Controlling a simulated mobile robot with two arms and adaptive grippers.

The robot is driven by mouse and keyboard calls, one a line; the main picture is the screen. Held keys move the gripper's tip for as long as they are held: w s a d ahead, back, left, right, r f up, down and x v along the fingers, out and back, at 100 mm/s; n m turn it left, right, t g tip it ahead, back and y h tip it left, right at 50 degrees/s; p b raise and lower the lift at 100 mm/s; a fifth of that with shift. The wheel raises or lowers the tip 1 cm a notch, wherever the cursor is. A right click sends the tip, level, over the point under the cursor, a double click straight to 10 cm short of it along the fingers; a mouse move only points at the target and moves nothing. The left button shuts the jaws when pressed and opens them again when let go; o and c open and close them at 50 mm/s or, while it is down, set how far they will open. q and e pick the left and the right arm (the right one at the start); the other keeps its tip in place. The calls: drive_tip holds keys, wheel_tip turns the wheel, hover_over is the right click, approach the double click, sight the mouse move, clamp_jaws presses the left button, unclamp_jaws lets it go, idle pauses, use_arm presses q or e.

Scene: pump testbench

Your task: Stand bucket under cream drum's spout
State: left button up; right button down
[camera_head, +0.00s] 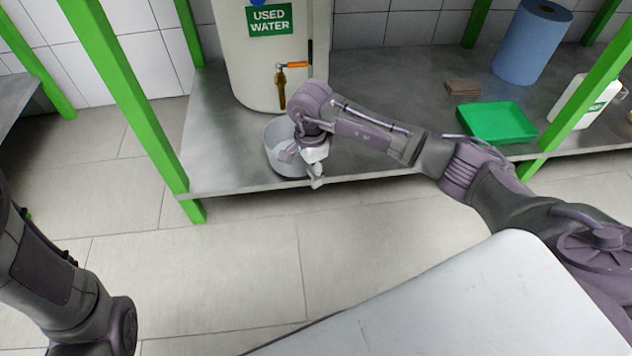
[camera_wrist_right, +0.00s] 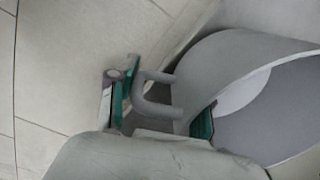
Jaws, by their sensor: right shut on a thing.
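The cream drum (camera_head: 262,70) stands on the steel shelf with a green "USED WATER" label (camera_head: 270,20). Its brass spout with an orange lever (camera_head: 282,88) points down on its front. The light grey bucket (camera_head: 273,155) is upright in front of the drum, near the shelf's front edge and just below the spout in the head view. My right gripper (camera_head: 314,168) is shut on the bucket's side. The wrist view shows the bucket (camera_wrist_right: 250,60) and its side handle (camera_wrist_right: 152,108) between the fingers. Whether the bucket's base touches the shelf is unclear. My left gripper is out of view.
The shelf (camera_head: 215,150) has green posts (camera_head: 135,100) at its corners. A green tray (camera_head: 497,122), a brown block (camera_head: 462,88), a blue roll (camera_head: 532,42) and a white bottle (camera_head: 582,100) stand to the right. Shelf left of the bucket is clear.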

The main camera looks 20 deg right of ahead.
drive_tip(key=w+b, duration=0.2)
drive_tip(key=w, duration=0.1)
drive_tip(key=w+b, duration=0.1)
drive_tip(key=w, duration=0.1)
drive_tip(key=shift+f, duration=0.3)
drive_tip(key=shift+w+r+b, duration=0.1)
drive_tip(key=shift+w+b, duration=0.4)
drive_tip(key=shift+w, duration=0.2)
drive_tip(key=shift+c, duration=2)
unclamp_jaws()
